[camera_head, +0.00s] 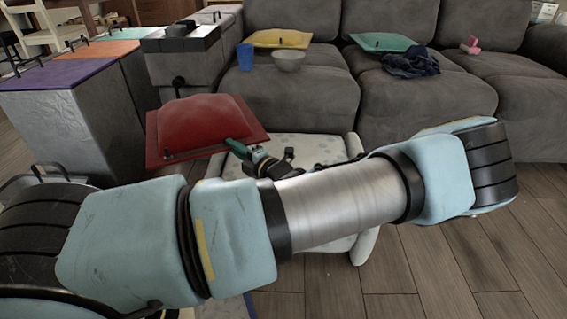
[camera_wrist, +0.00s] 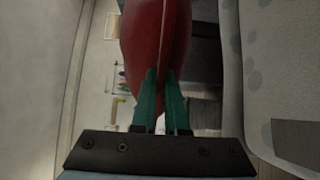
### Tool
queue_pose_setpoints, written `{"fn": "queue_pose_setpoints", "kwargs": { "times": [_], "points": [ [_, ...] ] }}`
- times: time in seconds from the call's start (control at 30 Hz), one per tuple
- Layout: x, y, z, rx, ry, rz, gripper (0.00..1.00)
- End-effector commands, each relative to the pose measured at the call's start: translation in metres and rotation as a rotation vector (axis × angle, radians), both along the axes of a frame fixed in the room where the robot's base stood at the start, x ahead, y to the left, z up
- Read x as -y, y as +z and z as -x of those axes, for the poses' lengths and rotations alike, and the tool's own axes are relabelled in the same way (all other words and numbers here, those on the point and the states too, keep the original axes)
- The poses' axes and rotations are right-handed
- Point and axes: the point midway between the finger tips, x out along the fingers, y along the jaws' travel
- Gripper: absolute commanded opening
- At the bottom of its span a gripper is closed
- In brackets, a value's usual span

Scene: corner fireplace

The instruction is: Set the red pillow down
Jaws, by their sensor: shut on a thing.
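The red pillow (camera_head: 203,120) is in the head view, left of the middle, held out in front of the grey sofa. My gripper (camera_head: 237,146) is shut on its right front edge. In the wrist view the red pillow (camera_wrist: 157,45) hangs between the two green fingers of my gripper (camera_wrist: 162,95), which pinch its seam. The pillow looks clear of the floor, over or beside the left end of a pale spotted ottoman (camera_head: 305,147); I cannot tell whether it touches anything. My arm hides part of the ottoman.
The grey sofa (camera_head: 300,100) carries a yellow pillow (camera_head: 281,38), a green pillow (camera_head: 383,42), a blue cup (camera_head: 245,57), a grey bowl (camera_head: 289,58), a dark cloth (camera_head: 411,64) and a pink object (camera_head: 470,45). Lidded bins (camera_head: 62,115) stand at the left. Wooden floor (camera_head: 510,240) is open at right.

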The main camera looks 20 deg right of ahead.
Motion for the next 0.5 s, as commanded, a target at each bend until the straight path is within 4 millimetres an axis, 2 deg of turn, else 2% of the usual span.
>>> {"fn": "queue_pose_setpoints", "kwargs": {
  "times": [0.03, 0.1, 0.2, 0.33, 0.5],
  "points": [
    [0.032, 0.001, 0.013, 0.003, -0.075, 0.001, 0.0],
    [0.069, 0.001, 0.031, 0.003, -0.164, 0.001, 0.0],
    [0.112, 0.0, 0.058, 0.005, -0.273, 0.001, 0.0],
    [0.151, 0.0, 0.088, 0.006, -0.378, 0.001, 0.0],
    [0.174, -0.001, 0.108, 0.006, -0.442, 0.001, 0.0]
  ]
}}
